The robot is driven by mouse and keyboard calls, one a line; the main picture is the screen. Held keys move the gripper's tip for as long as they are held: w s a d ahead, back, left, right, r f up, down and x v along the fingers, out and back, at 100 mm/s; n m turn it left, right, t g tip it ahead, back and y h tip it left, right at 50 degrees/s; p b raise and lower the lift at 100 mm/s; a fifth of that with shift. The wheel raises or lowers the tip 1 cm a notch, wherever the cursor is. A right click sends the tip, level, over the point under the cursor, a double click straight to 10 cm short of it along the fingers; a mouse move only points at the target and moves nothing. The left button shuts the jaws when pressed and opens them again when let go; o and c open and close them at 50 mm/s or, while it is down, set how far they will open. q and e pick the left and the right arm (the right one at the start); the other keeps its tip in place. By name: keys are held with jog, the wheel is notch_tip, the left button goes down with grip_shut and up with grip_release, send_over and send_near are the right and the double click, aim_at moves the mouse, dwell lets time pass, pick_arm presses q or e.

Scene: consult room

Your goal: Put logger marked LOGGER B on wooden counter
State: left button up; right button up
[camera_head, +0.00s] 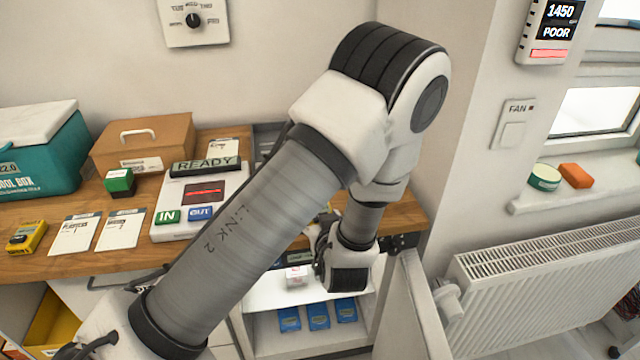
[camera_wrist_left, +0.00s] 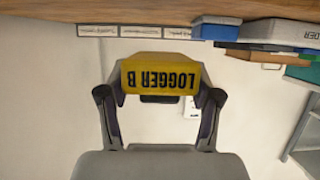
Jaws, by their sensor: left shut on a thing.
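The yellow logger (camera_wrist_left: 162,76) fills the middle of the left wrist view, with "LOGGER B" upside down on its face. My left gripper (camera_wrist_left: 160,96) is shut on it, a finger at each end. In the head view my left arm reaches across the wooden counter (camera_head: 130,262) to its right end. The wrist hangs beside the counter's front edge and mostly hides the gripper and logger. Another small yellow device (camera_head: 27,237) lies at the counter's left; its label is too small to read. My right gripper is not in view.
On the counter stand a teal toolbox (camera_head: 45,155), a cardboard box (camera_head: 143,140), a green block (camera_head: 119,182), cards (camera_head: 75,233) and a READY station (camera_head: 200,198). Blue items (camera_head: 318,316) lie on a shelf below. A radiator (camera_head: 550,285) is at right.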

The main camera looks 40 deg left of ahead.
pick_arm(q)
jog(key=w+a+p, duration=0.1)
jog(key=w, duration=0.3)
jog(key=w+a+f+p, duration=0.1)
jog(key=w, duration=0.4)
jog(key=w+a+p, duration=0.1)
jog(key=w, duration=0.3)
jog(key=shift+w+a+f, duration=0.1)
jog(key=shift+w+f, duration=0.1)
jog(key=shift+w, duration=0.15)
jog(key=f, duration=0.1)
jog(key=f+p, duration=0.1)
jog(key=f, duration=0.1)
jog(key=shift+w+f+p, duration=0.35)
jog(key=shift+f, duration=0.2)
jog(key=shift+s+b, duration=0.15)
jog(key=shift+b, duration=0.15)
jog(key=o, duration=1.1)
jog(key=shift+o, duration=0.8)
jog(key=shift+f, duration=0.1)
